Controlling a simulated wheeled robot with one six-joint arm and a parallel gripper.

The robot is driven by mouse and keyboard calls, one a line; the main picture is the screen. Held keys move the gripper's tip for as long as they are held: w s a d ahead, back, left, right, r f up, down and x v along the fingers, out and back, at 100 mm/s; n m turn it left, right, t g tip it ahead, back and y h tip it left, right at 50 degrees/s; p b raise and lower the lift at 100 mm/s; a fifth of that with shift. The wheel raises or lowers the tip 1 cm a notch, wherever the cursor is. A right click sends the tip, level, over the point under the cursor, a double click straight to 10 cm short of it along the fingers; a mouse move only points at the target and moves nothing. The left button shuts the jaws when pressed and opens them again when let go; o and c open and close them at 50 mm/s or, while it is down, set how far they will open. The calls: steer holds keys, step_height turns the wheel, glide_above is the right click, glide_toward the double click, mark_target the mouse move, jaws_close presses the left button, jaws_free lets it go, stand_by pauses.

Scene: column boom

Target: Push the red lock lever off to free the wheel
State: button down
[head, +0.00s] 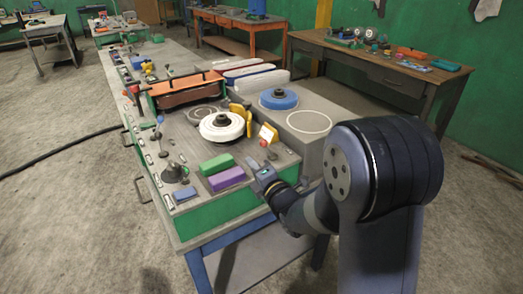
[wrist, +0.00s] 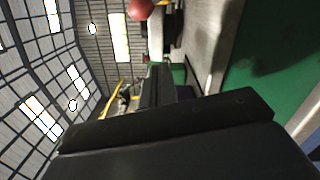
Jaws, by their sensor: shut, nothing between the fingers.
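A red ball knob (head: 264,143), which looks like the end of the lock lever, stands at the right edge of the bench top, in front of a yellow and white piece (head: 268,133). The red knob also shows at the top of the wrist view (wrist: 140,9). The lever's shaft is mostly hidden. A white wheel (head: 222,126) with a dark hub lies flat just left of the knob. My gripper (head: 256,167) is shut and empty, in front of and below the knob, with a visible gap. Its dark fingers fill the middle of the wrist view (wrist: 156,85).
A green block (head: 217,164) and a purple block (head: 226,179) lie just left of my gripper. A blue wheel (head: 278,99) sits on a grey block behind the knob. Yellow brackets (head: 240,113) stand beside the white wheel. Small levers (head: 174,173) stand at the bench's left.

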mark_target(263, 144)
steer(key=shift+w+d+r+p, duration=0.2)
steer(key=shift+w+d+p, duration=0.15)
steer(key=shift+w, duration=0.25)
steer(key=shift+w+d+r+p, duration=0.2)
steer(key=shift+w+d+p, duration=0.15)
steer(key=shift+w, duration=0.25)
steer(key=shift+w+d+r+p, duration=0.25)
steer(key=shift+w+d, duration=0.15)
steer(key=shift+w, duration=0.2)
